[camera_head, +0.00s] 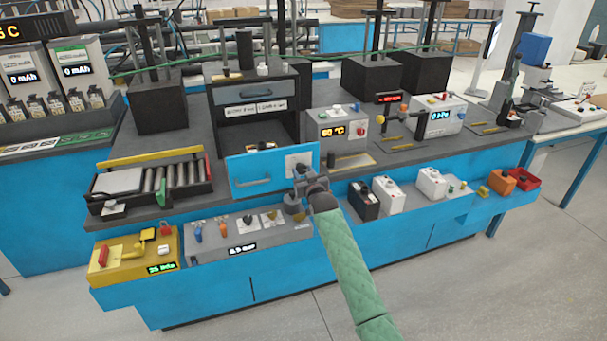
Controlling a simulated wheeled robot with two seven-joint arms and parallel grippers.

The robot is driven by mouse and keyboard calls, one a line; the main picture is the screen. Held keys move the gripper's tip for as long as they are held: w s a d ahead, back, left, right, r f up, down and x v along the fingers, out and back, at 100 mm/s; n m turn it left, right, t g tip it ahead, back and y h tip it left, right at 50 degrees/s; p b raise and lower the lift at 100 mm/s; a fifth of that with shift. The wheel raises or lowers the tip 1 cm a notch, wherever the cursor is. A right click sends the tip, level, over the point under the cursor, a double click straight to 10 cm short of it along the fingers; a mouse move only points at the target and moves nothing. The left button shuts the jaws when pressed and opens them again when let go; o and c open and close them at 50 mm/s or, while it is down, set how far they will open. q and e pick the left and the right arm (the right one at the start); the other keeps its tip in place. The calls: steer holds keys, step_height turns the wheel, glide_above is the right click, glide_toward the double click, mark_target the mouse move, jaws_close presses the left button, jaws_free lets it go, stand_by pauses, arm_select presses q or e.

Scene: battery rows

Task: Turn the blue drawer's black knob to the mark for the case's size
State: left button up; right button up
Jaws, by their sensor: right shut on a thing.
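The blue drawer (240,172) has its front panel at the middle of the bench, under a dark cabinet. It carries a blue handle (253,183) and, on its right part, a pale square plate (292,159). My right gripper (300,172) is at this plate, shut on what seems to be the black knob. The gripper hides most of the knob, so its pointing direction cannot be told. The marks on the plate are too small to read. My left gripper is not in view. I cannot tell which thing is the case.
A roller conveyor (160,180) stands left of the drawer. A grey control box (250,240) and a yellow box (135,255) sit on the lower front ledge. Right of my arm are black and white boxes (388,195). A 60 °C control box (333,130) stands behind the drawer's right side.

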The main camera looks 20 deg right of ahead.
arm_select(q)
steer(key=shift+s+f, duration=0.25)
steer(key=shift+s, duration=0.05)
arm_select(e)
steer(key=shift+f, duration=0.2)
steer(key=o, duration=0.8)
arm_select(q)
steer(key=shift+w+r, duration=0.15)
arm_select(e)
steer(key=shift+o, duration=0.9)
steer(key=shift+r, duration=0.1)
